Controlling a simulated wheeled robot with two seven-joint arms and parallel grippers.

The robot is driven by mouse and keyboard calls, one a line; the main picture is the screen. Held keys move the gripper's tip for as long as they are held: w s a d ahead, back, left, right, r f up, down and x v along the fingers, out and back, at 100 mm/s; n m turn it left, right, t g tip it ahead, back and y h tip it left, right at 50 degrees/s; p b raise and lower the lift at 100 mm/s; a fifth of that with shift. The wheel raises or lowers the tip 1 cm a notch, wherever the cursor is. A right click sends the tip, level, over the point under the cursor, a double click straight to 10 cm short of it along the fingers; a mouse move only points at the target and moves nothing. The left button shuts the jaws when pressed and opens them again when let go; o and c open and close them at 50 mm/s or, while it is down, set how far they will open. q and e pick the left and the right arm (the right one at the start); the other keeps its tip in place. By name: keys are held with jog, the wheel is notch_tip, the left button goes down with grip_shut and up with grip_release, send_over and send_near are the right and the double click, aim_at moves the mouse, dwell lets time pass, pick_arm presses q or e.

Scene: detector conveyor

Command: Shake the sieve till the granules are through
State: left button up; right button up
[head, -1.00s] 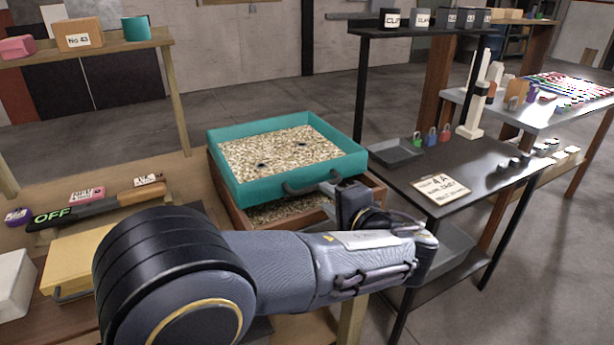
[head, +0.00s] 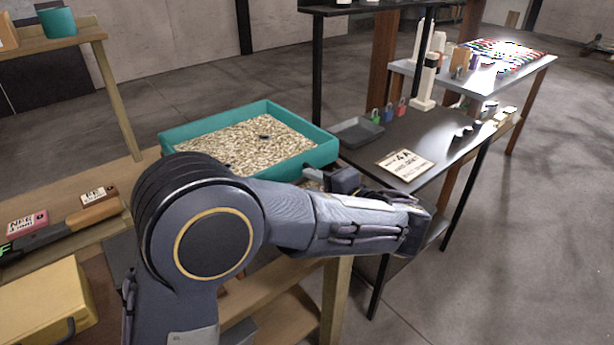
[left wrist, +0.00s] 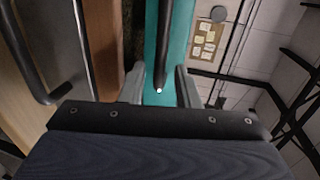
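The teal sieve (head: 322,157) is a shallow rectangular box in the middle of the head view. Pale granules (head: 240,145) cover its floor, with small dark lumps on top. My left gripper (head: 318,177) is at its near right side, and my arm hides the handle there. In the left wrist view, the two fingers (left wrist: 160,84) stand either side of the dark handle (left wrist: 162,55), with teal wall (left wrist: 182,30) showing in the gaps, so they look open around it. The wooden box below the sieve is mostly hidden by my arm. My right gripper is not in view.
A black table (head: 445,150) with a grey tray (head: 356,132), small padlocks and a "4A" card (head: 404,164) stands to the right. A yellow box (head: 45,305) and labelled tools lie at the left. A shelf post (head: 120,110) rises behind the bench.

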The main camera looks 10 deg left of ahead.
aim_at(304, 180)
pick_arm(q)
jog(key=shift+x, duration=1.9)
grip_shut()
